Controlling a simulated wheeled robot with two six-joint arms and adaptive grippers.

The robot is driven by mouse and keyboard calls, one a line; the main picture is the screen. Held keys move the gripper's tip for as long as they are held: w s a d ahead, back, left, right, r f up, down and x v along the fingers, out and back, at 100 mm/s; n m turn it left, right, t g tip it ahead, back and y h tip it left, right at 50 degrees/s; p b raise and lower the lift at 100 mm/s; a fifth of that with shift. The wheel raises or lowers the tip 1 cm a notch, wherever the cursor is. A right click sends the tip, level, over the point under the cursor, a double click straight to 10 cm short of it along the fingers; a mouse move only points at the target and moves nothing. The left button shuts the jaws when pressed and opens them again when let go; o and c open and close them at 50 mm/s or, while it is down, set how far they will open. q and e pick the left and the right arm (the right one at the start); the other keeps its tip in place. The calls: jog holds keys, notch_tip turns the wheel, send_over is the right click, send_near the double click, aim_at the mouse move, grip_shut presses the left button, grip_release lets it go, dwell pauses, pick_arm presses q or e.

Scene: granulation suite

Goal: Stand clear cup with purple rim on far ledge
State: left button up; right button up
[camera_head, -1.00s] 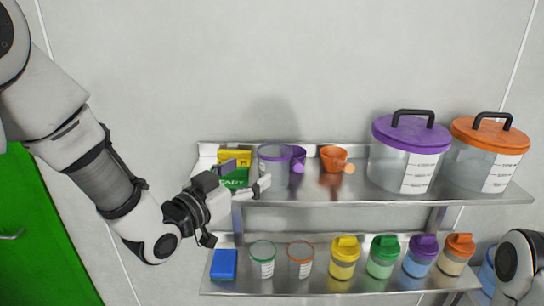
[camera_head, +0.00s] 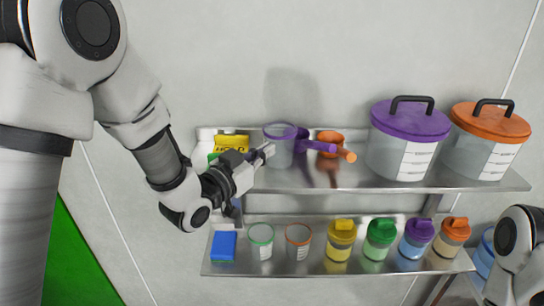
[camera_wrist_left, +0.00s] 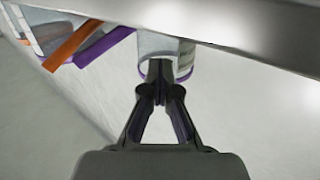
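The clear cup with purple rim (camera_head: 282,150) is at the left part of the upper shelf (camera_head: 350,181), with its rim up. My left gripper (camera_head: 267,151) reaches it from the left. Its fingertips are together at the cup's near left wall. In the left wrist view the narrowed fingers (camera_wrist_left: 158,75) meet at the rim of the cup (camera_wrist_left: 157,45), seemingly pinching its wall. I cannot tell whether the cup's base still touches the shelf. A link of my right arm shows at the lower right edge; its gripper is out of view.
Close right of the cup are a purple scoop (camera_head: 320,147) and an orange scoop (camera_head: 331,140). A yellow-green box (camera_head: 230,142) is behind my gripper. Buckets with purple (camera_head: 410,121) and orange (camera_head: 490,122) lids stand farther right. The lower shelf (camera_head: 300,267) holds several jars.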

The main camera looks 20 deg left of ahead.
pick_arm(q)
jog(key=o, duration=1.1)
jog(key=shift+s+r, duration=0.1)
jog(key=shift+s, duration=0.1)
jog(key=o, duration=0.3)
jog(key=shift+a, duration=0.1)
jog(key=shift+w, duration=0.15)
